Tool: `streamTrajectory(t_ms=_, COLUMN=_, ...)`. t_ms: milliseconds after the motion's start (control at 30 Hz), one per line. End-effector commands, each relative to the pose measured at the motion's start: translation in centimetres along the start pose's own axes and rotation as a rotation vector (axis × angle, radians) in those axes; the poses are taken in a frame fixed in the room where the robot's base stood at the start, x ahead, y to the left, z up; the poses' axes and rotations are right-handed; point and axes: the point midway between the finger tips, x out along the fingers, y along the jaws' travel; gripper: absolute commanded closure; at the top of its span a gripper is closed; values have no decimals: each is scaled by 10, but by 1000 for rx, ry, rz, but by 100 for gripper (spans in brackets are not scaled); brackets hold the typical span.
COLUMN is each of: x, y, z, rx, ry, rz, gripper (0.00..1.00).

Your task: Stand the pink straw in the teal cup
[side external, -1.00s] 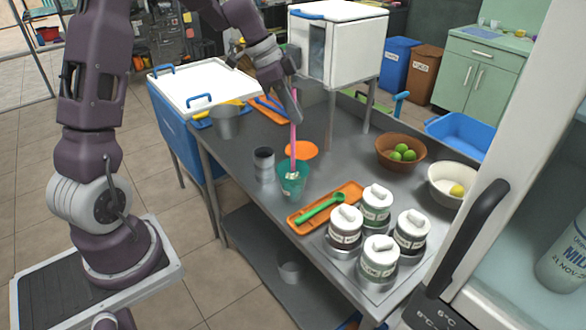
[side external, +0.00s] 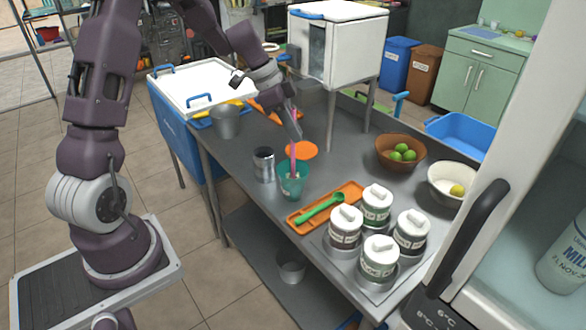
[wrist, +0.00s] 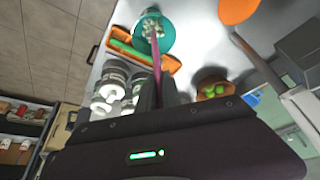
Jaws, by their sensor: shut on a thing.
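The teal cup (side external: 293,187) stands upright on the steel table, and pale pieces lie inside it in the wrist view (wrist: 152,24). The pink straw (side external: 293,158) is near upright, with its lower end inside the cup's mouth. Whether its tip touches the bottom is hidden. My gripper (side external: 296,134) is shut on the upper part of the straw, above the cup. In the wrist view the straw (wrist: 156,62) runs from between my fingers into the cup opening.
A metal cup (side external: 264,165) stands close left of the teal cup, and an orange disc (side external: 301,150) lies behind it. An orange tray (side external: 336,213) with a green spoon (side external: 320,207) and several lidded jars (side external: 345,228) are in front to the right.

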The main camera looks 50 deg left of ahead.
Motion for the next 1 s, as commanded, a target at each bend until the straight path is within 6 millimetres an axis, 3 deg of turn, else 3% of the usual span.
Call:
streamTrajectory(t_ms=500, x=23, y=0, z=11, rx=-2, ry=0, rz=1, gripper=100)
streamTrajectory(t_ms=867, x=26, y=0, z=12, rx=-1, ry=0, rz=-1, gripper=100)
streamTrajectory(t_ms=900, x=26, y=0, z=12, rx=-1, ry=0, rz=-1, gripper=84)
streamTrajectory(t_ms=1000, x=26, y=0, z=12, rx=-1, ry=0, rz=-1, gripper=66)
